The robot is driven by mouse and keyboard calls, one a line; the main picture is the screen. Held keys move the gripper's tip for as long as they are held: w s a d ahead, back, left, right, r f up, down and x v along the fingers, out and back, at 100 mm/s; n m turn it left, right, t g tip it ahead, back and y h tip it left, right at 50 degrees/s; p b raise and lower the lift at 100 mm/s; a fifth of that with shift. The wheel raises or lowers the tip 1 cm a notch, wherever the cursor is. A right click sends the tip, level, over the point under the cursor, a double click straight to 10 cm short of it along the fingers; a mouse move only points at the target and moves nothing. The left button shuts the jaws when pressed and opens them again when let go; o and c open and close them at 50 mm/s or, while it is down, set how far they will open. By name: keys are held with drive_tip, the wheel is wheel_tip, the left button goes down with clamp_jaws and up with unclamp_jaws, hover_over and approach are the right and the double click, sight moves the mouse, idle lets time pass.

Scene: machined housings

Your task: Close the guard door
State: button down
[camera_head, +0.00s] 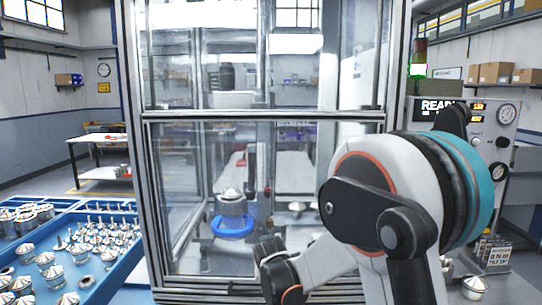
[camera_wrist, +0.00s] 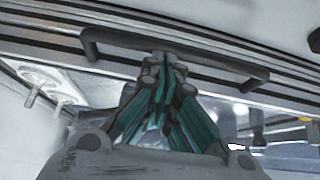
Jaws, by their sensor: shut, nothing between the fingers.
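The guard door (camera_head: 180,170) is a clear panel in a metal frame on the front of the machine enclosure. Its dark bar handle (camera_wrist: 215,58) runs across the upper part of the wrist view, along metal rails. My gripper (camera_wrist: 165,62) is shut and empty, with its teal-lined fingers together at the middle of the handle. I cannot tell whether they touch it. In the head view my gripper (camera_head: 268,250) is low in front of the enclosure, and my arm hides the door's lower right. How far the door stands open is unclear through the clear panes.
Inside the enclosure a metal housing sits above a blue ring (camera_head: 232,227). Blue trays (camera_head: 100,215) of metal parts stand at left. A control panel (camera_head: 470,125) reading READY, with a green-lit stack light (camera_head: 417,70), stands at right behind my arm.

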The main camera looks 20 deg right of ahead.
idle(0.5)
drive_tip(key=r+p, duration=0.2)
drive_tip(key=r, duration=0.1)
drive_tip(key=r+p, duration=0.1)
drive_tip(key=shift+w+d+r, duration=0.15)
drive_tip(key=shift+w+r, duration=0.1)
drive_tip(key=shift+w, duration=0.1)
drive_tip(key=s+a+r+n, duration=0.1)
drive_tip(key=s+r, duration=0.5)
drive_tip(key=s, duration=0.3)
drive_tip(key=s+a+r+n, duration=0.1)
drive_tip(key=s+r, duration=0.5)
drive_tip(key=s, duration=0.4)
drive_tip(key=s+f+y+b, duration=0.1)
drive_tip(key=s, duration=0.6)
drive_tip(key=s+a+f+n+t+y+b, duration=0.1)
drive_tip(key=s+f+b, duration=0.1)
drive_tip(key=s, duration=0.6)
drive_tip(key=shift+s+a+n, duration=0.25)
drive_tip(key=shift+a+n, duration=0.05)
drive_tip(key=shift+d, duration=0.1)
